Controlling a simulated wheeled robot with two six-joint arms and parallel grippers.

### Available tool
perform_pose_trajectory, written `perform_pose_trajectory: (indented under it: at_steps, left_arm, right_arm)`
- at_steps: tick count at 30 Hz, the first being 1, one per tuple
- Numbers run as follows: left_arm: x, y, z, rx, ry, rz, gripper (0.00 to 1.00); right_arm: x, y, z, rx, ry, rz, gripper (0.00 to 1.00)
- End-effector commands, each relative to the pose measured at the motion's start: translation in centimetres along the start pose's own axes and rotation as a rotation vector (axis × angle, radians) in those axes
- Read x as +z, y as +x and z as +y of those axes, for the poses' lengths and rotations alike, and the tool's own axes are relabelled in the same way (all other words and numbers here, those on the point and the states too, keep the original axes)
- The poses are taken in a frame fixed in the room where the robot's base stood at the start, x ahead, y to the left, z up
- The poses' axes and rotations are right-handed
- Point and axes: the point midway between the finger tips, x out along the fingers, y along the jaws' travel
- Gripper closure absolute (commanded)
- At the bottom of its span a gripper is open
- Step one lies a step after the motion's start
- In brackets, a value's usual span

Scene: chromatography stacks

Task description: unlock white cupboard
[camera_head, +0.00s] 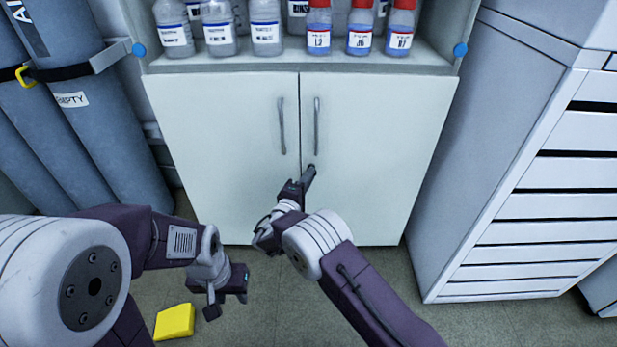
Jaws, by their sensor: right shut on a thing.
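The white cupboard (220,120) stands straight ahead with both doors closed. Its left handle (281,126) and right handle (317,126) are upright grey bars near the middle seam. A small dark round lock (311,168) sits on the right door below its handle. My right gripper (304,181) is at the lock, shut on a small dark thing that looks like a key; the fingers hide most of it, and I cannot tell how far it is in or turned. My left gripper (228,302) is open and empty, low in front of the left door.
Grey gas cylinders (90,110) stand at the left. A grey drawer cabinet (480,130) stands at the right. A yellow block (175,322) lies on the floor.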

Motion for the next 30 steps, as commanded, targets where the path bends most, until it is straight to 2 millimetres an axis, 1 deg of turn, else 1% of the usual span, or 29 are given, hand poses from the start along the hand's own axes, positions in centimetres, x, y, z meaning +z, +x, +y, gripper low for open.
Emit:
perform_pose_trajectory:
  at_steps: [8,14,22,30]
  left_arm:
    - [0.0,0.1,0.0,0.0,0.0,0.0,0.64]
    - [0.03,0.45,-0.01,0.0,0.0,0.0,0.64]
    - [0.08,0.92,-0.02,0.0,0.0,0.0,0.64]
    - [0.08,0.85,-0.02,0.0,0.0,0.0,0.64]
  right_arm:
    - [0.0,-0.01,-0.12,0.007,-0.02,0.0,1.0]
    - [0.02,0.0,-0.31,0.041,-0.103,-0.001,1.0]
    - [0.08,0.03,-0.58,0.128,-0.318,0.0,1.0]
    - [0.19,0.06,-0.65,0.227,-0.557,0.0,1.0]
